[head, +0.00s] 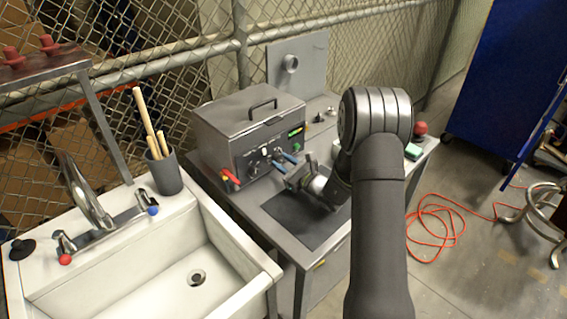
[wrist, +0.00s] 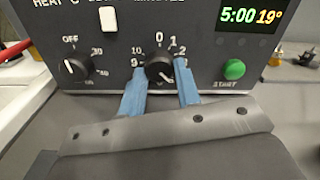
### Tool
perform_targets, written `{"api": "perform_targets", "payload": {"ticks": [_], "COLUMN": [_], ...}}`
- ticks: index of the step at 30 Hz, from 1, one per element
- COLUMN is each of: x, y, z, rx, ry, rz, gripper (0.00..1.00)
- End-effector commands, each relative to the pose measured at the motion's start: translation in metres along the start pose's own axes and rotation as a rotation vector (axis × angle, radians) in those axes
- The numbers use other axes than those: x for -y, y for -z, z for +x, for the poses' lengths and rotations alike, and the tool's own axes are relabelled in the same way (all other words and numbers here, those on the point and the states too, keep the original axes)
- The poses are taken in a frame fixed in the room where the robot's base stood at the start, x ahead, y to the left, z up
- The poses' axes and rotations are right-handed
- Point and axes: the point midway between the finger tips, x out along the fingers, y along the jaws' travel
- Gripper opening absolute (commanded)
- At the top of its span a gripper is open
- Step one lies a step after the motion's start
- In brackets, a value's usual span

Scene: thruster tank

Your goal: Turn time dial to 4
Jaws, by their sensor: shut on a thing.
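The time dial (wrist: 158,70) is a black knob on the dark front panel in the wrist view. Its 0 is at the top, 1 and 2 are at upper right, and 9 and 10 are at left. A light mark on the knob points to the lower right. The lower numbers are hidden by my gripper. My gripper (wrist: 161,77) is shut on the time dial, with one blue finger on each side. The display (wrist: 249,16) reads 5:00 and 19°. In the head view my gripper (head: 284,162) reaches the front of the grey tank (head: 225,140).
Left of the time dial is the heat dial (wrist: 75,66), with a white switch (wrist: 108,18) above. A green start button (wrist: 234,69) is at right. A sink (head: 150,265) and a cup of sticks (head: 163,172) stand left of the tank.

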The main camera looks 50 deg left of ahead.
Motion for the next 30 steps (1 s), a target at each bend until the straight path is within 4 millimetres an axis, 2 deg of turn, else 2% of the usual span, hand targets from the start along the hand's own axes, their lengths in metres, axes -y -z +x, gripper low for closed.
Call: {"api": "perform_targets", "payload": {"ticks": [13,30], "x": [0.0005,0.0005], "y": [0.0001,0.0001], "z": [-0.0003,-0.0003], "rx": [0.0,0.0], "ry": [0.0,0.0], "rz": [-0.245,-0.288], "gripper": [0.07,0.07]}}
